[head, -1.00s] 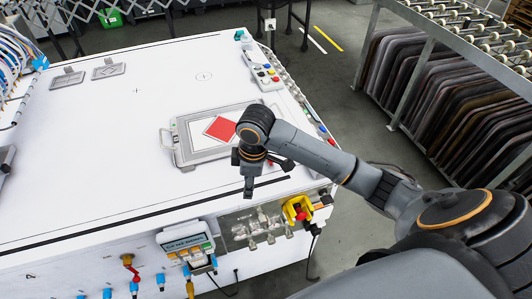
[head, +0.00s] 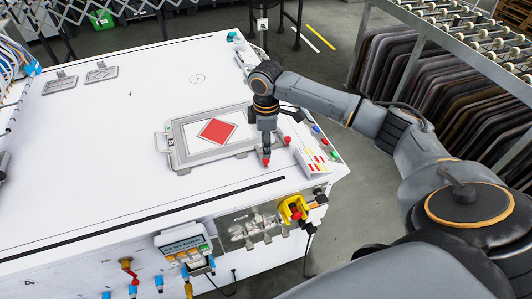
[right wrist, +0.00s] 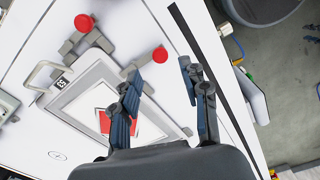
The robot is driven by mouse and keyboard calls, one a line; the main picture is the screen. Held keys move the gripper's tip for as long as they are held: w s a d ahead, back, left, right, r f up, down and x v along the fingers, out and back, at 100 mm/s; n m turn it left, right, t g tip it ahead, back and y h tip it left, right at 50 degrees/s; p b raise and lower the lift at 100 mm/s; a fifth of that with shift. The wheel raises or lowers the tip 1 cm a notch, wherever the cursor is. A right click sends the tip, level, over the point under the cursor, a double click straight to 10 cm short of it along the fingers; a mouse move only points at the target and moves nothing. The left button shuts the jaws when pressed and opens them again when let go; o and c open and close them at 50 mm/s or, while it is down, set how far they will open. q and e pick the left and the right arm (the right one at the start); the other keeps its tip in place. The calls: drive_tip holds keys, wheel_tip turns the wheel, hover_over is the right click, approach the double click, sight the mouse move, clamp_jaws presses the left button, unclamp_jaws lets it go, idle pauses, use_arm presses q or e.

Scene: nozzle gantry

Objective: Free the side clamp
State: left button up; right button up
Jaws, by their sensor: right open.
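A grey frame (head: 172,158) with a handle lies on the white table, with a red diamond (head: 217,132) inside it. In the right wrist view, grey clamp blocks stand along one edge of the frame (right wrist: 70,95). One red knob (right wrist: 160,55) is just beyond my right fingertips; another red knob (right wrist: 84,22) is farther up. I cannot tell for sure which belongs to the side clamp. My right gripper (right wrist: 161,78) is open and empty, pointing down near the frame's front right corner. In the head view a red knob (head: 266,162) shows under it. My left gripper is out of view.
A white box with red and yellow strips (head: 314,158) and another red knob (head: 287,140) are right of my gripper. A yellow holder (head: 294,210) and a small display unit (head: 183,241) are on the front face. The table's middle left is clear.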

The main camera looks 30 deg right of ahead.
sight(261, 154)
drive_tip(key=shift+f+p, duration=0.35)
drive_tip(key=shift+f, duration=2.45)
clamp_jaws()
